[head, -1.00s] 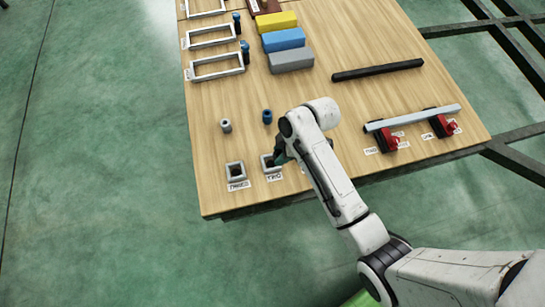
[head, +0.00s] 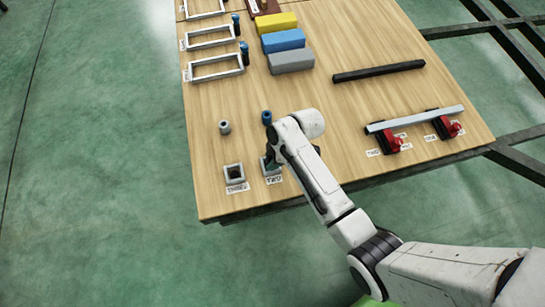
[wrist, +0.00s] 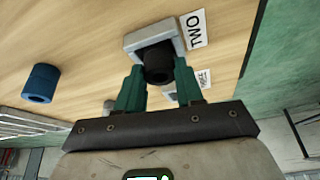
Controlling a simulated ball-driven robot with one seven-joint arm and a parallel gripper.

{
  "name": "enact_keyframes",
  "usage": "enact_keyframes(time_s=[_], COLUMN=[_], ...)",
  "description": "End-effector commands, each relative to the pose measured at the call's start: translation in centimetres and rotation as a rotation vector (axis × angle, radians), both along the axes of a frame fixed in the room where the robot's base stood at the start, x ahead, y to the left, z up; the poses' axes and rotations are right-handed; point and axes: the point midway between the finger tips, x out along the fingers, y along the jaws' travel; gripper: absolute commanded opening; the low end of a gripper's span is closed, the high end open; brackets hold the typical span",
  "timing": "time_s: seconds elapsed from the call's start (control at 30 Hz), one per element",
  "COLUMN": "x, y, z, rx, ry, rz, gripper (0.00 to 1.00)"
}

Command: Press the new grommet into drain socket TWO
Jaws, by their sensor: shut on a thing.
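The socket block marked TWO (wrist: 133,42) is a grey square frame beside its TWO label (wrist: 194,30). In the head view the TWO socket (head: 264,170) is partly hidden by my gripper (head: 273,160). In the wrist view the green fingers of my gripper (wrist: 160,82) are shut on a black cylindrical grommet (wrist: 158,70). The grommet is at the socket's opening; I cannot tell how deep it sits or whether it touches the rim.
The THREE socket (head: 234,172) stands left of TWO. A grey cylinder (head: 224,127) and a blue cylinder (head: 267,117) stand behind the sockets. Coloured blocks (head: 284,41) and a black bar (head: 378,71) lie farther back; red clamps (head: 447,126) carry a grey bar at right.

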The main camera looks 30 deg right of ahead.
Motion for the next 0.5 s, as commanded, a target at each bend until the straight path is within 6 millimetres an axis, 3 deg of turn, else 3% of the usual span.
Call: enact_keyframes(time_s=[0.3, 0.5], x=[0.0, 0.0], y=[0.0, 0.0], z=[-0.07, -0.02], rx=[0.0, 0.0], ry=[0.0, 0.0], rz=[0.0, 0.0], gripper=[0.62, 0.62])
